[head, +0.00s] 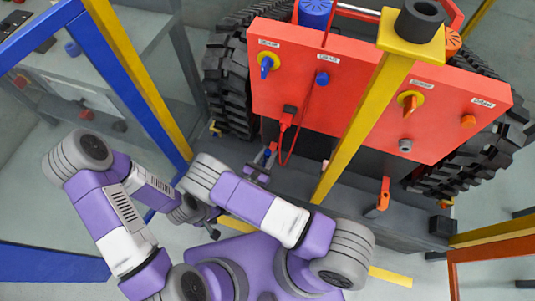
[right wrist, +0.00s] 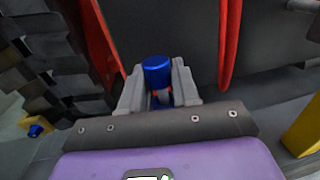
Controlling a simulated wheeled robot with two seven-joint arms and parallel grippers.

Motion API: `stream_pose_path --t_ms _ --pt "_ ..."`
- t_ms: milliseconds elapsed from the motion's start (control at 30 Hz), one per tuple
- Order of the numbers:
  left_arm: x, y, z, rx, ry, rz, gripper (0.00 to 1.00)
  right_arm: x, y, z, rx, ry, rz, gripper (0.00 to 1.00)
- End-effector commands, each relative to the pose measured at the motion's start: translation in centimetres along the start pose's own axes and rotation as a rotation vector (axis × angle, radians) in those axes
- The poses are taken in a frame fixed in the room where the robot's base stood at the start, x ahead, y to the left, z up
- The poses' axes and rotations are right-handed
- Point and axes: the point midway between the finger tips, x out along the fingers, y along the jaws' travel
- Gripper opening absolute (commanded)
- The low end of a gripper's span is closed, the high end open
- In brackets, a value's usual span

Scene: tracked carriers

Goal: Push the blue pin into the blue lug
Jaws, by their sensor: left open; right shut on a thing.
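My right gripper (head: 264,163) is low in front of the red panel's lower left part. In the right wrist view its fingers (right wrist: 157,92) are shut on the blue pin (right wrist: 157,68), a blue cylinder standing between them. A small blue spot (head: 268,152) shows at the fingertips in the head view. More blue shows below the pin between the fingers; I cannot tell whether it is the blue lug, which I cannot make out clearly. My left gripper (head: 214,232) is open and empty, low and further left, close to my own base.
The red panel (head: 340,100) with coloured knobs stands between black tracks (head: 232,85). A yellow post (head: 362,125) and an orange lug (head: 383,195) stand to the right. A blue and yellow frame (head: 130,80) is at left.

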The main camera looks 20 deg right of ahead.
Motion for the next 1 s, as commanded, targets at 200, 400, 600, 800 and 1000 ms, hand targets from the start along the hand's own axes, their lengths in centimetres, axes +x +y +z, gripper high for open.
stream_pose_path --t_ms 200,400,600,800,1000 --pt "0.0 0.0 0.0 0.0 0.0 0.0 0.57 0.0 0.0 -0.6 -0.001 -0.001 0.0 0.0" --pt "0.0 0.0 0.0 0.0 0.0 0.0 0.57 0.0 0.0 -1.1 0.0 0.0 0.0 0.0" --pt "0.0 0.0 0.0 0.0 0.0 0.0 0.57 0.0 -0.1 -1.6 -0.001 0.001 0.0 0.0" --pt "0.0 0.0 0.0 0.0 0.0 0.0 0.57 0.0 -0.1 -2.1 -0.001 0.008 0.0 0.0" --pt "0.1 0.0 0.0 0.0 0.0 0.0 0.57 -0.1 -0.1 -2.3 -0.002 0.012 0.0 0.0"
